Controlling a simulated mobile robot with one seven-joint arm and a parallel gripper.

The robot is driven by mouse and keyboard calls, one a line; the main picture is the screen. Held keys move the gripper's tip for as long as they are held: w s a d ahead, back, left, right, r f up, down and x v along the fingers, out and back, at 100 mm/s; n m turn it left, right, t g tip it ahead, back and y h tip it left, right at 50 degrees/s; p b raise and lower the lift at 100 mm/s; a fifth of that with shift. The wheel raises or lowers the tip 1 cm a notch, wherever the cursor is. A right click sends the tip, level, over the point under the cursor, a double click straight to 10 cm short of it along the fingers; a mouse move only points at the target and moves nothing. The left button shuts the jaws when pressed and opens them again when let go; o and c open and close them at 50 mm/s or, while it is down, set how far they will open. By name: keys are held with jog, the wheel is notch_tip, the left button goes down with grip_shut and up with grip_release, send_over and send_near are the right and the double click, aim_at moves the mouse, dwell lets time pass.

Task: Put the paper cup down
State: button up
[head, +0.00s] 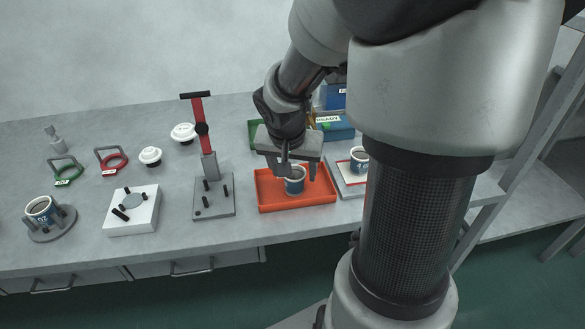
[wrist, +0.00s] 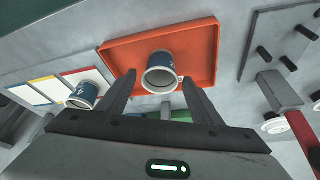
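The paper cup (head: 294,187), dark blue with a white rim, stands upright in the orange tray (head: 262,207), and its open top faces up. In the wrist view the cup (wrist: 160,80) sits over the orange tray (wrist: 208,45), between the two fingertips. My gripper (head: 297,171) is just above the tray, pointing down at the cup. In the wrist view my gripper (wrist: 158,88) has its fingers spread wide, with a visible gap on both sides of the cup. The cup's contact with the tray floor is partly hidden.
A similar cup (head: 359,160) stands on a pad to the right of the tray. A press with a red lever (head: 202,130) and pegged plate stands left. Another cup (head: 41,209) sits in a pegged holder at far left. Blue boxes (head: 334,122) stand behind.

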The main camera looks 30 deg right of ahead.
jog(key=shift+r, duration=0.1)
jog(key=p+v, duration=0.9)
jog(key=v, duration=0.3)
